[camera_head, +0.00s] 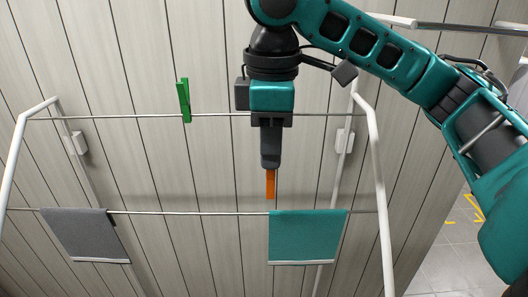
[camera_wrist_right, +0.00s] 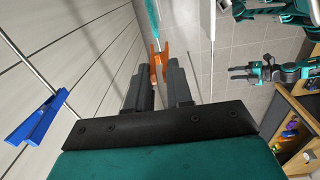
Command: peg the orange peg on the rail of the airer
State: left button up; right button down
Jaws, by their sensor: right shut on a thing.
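My right gripper (camera_head: 270,166) points down in front of the airer and is shut on the orange peg (camera_head: 270,184). The peg hangs below the fingers, its lower end just above the lower rail (camera_head: 190,212) in the picture. In the right wrist view the peg (camera_wrist_right: 158,62) shows between the fingertips (camera_wrist_right: 160,84). The upper rail (camera_head: 90,117) passes behind my gripper. I cannot tell how far the peg is from either rail. A small dark gripper (camera_wrist_right: 240,74), which looks like my left one, shows at the right of the wrist view.
A green peg (camera_head: 184,100) sits upright on the upper rail. A grey cloth (camera_head: 85,236) and a teal cloth (camera_head: 307,236) hang on the lower rail. A blue peg (camera_wrist_right: 34,120) shows in the wrist view. The panelled wall (camera_head: 150,60) stands behind the airer.

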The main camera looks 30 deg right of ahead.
jog(key=shift+d+r, duration=0.3)
jog(key=shift+d, duration=0.4)
jog(key=shift+s+a, duration=0.1)
jog(key=shift+f+b, duration=0.6)
jog(key=shift+f, duration=1.9)
jog(key=shift+p, duration=0.6)
jog(key=shift+f, duration=1.2)
